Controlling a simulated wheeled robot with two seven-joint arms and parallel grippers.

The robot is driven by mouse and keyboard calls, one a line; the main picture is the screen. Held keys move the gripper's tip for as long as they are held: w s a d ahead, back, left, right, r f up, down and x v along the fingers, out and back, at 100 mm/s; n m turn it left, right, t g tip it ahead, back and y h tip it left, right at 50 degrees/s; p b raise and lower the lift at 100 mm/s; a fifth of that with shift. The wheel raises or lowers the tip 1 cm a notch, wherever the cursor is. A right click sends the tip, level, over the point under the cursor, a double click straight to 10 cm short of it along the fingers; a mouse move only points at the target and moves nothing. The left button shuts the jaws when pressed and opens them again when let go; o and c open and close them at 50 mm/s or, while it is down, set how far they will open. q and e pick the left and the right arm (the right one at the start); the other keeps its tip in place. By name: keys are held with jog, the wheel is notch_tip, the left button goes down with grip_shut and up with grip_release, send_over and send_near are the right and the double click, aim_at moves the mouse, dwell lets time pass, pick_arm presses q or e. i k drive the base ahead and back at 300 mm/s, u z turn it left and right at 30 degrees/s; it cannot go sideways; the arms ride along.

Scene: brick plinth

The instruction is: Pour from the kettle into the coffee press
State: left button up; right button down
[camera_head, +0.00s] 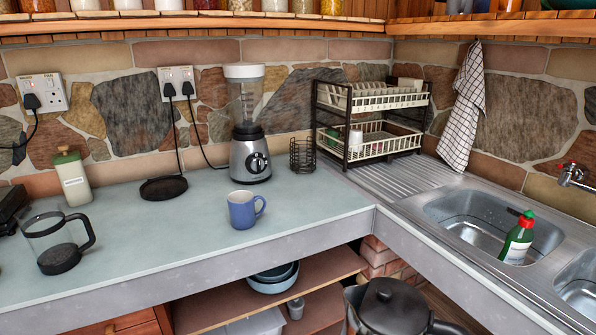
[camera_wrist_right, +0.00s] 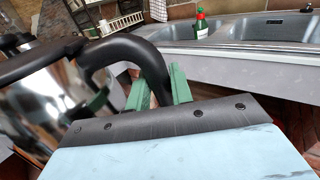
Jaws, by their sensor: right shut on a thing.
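The coffee press (camera_head: 62,238) stands on the worktop at the far left of the head view. It is a clear glass jug with a dark base and black handle, without a lid on it. The kettle (camera_head: 392,308), with a dark lid, is at the bottom edge of the head view, in front of the counter; its lower part is cut off. In the right wrist view the shiny kettle (camera_wrist_right: 42,95) shows at the left. The green fingers of my right gripper (camera_wrist_right: 160,88) are shut on its black handle (camera_wrist_right: 112,48). My left gripper is in neither view.
A blue mug (camera_head: 243,210) stands on the worktop between press and kettle. A black round kettle base (camera_head: 163,188), a blender (camera_head: 249,150) and a dish rack (camera_head: 370,118) are farther back. A green bottle (camera_head: 517,240) stands in the sink (camera_head: 470,222). The worktop around the mug is clear.

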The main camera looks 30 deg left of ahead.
aim_at(43, 225)
jog(key=k, duration=1.9)
jog(key=u, duration=1.75)
jog(key=i, duration=1.65)
jog(key=z, duration=0.05)
